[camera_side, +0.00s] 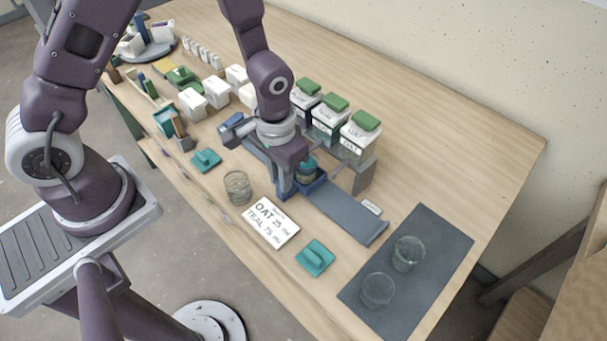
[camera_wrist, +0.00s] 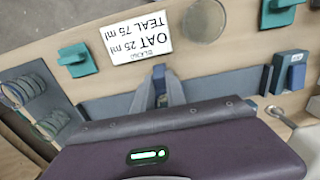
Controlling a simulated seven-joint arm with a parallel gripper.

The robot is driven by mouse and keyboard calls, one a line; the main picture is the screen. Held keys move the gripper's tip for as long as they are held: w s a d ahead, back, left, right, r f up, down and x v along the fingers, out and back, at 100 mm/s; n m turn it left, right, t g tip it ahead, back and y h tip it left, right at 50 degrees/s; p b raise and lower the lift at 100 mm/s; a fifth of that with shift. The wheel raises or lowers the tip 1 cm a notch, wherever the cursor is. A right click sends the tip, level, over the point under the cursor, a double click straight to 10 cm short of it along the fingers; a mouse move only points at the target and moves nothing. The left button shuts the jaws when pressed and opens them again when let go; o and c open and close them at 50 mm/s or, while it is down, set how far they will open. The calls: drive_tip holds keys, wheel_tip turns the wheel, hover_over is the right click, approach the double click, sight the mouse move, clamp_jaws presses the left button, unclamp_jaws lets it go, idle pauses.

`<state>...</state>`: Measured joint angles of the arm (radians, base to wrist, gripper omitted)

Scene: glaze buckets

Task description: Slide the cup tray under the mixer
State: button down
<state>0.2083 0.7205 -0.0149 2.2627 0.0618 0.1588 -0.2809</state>
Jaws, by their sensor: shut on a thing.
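The blue cup tray (camera_side: 316,185) sits on the grey track (camera_side: 348,214), close to the dispenser stand. A clear cup (camera_side: 308,173) with teal contents stands in it, partly hidden by my arm. My gripper (camera_side: 285,186) is at the tray's near left side, pointing down and shut on the tray. In the wrist view my gripper (camera_wrist: 160,80) is low over the track; the cup is hidden there. A blue and grey unit, seemingly the mixer (camera_side: 233,127), stands at the track's left end. It also shows at the right of the wrist view (camera_wrist: 291,76).
Several green-lidded containers (camera_side: 329,121) stand on the dispenser stand (camera_side: 363,177) behind the track. An empty glass (camera_side: 237,184), a recipe card (camera_side: 271,222) and a teal lid (camera_side: 315,257) lie in front. A dark mat (camera_side: 433,245) at right holds two glasses.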

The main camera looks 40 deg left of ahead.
drive_tip(key=shift+a, duration=5.55)
drive_tip(key=shift+a, duration=2.4)
drive_tip(key=c, duration=1.5)
unclamp_jaws()
drive_tip(key=shift+o, duration=0.2)
drive_tip(key=shift+r, duration=0.1)
